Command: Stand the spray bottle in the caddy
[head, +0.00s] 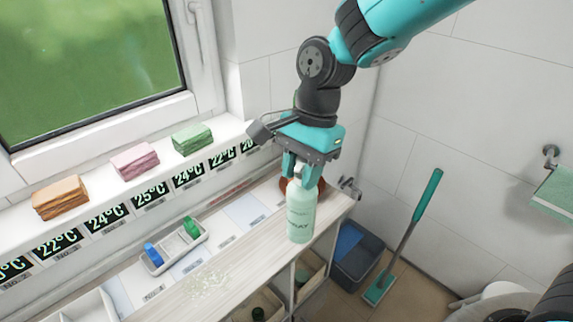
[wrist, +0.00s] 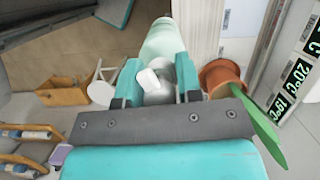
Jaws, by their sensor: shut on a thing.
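The spray bottle (head: 301,213) is pale green with a label and hangs upright below my gripper (head: 303,178). My gripper is shut on its top, and its white nozzle (wrist: 150,80) shows between the fingers (wrist: 158,90) in the wrist view. The bottle is over the front edge of the shelf top; I cannot tell whether its base touches. A pale divided tray (head: 150,264) on the shelf holds a blue item and a green item. A wooden box (wrist: 62,95) shows lower down in the wrist view. I cannot tell which of these is the caddy.
A terracotta pot (wrist: 222,72) with a green leaf stands close beside my gripper. Folded cloths (head: 60,198) lie on the window ledge. A dark bin (head: 357,255) and a teal-handled brush (head: 405,240) stand on the floor at right. The pale wood shelf front (head: 235,262) is partly clear.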

